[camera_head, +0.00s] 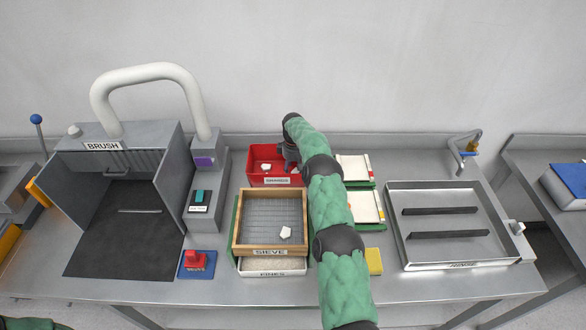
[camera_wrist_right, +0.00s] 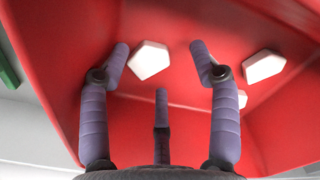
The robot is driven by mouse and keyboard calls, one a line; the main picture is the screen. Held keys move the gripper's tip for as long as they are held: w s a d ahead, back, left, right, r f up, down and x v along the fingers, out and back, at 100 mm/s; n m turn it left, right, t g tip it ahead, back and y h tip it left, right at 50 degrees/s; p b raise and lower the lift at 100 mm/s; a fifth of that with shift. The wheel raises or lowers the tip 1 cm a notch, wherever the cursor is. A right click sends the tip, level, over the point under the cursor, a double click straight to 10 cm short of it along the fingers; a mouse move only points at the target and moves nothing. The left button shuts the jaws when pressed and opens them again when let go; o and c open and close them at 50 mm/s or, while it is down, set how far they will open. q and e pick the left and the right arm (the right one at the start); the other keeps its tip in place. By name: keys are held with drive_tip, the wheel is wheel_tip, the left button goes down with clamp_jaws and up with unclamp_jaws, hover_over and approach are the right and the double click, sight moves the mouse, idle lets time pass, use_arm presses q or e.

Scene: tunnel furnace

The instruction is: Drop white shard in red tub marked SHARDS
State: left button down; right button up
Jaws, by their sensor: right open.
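The red tub (camera_head: 253,162) stands at the back middle of the bench, with a label on its front that is too small to read surely. My right gripper (camera_head: 290,160) is over its right side. In the right wrist view the gripper (camera_wrist_right: 160,68) is open, fingers spread above the red tub floor (camera_wrist_right: 185,88). A white shard (camera_wrist_right: 148,60) shows just past the left fingertip, apparently on the floor. Two more shards (camera_wrist_right: 264,66) (camera_wrist_right: 242,99) lie to the right. A white shard (camera_head: 285,232) lies on the sieve mesh. My left gripper is out of view.
The wooden-framed sieve (camera_head: 238,222) sits over a FINES tray (camera_head: 272,271) in front of the tub. A BRUSH booth (camera_head: 103,146) stands left, a metal RINSE tray (camera_head: 393,225) right. Pale trays (camera_head: 365,207) lie right of my right arm.

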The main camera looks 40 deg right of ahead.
wheel_tip(320, 180, up, 12)
idle(0.5)
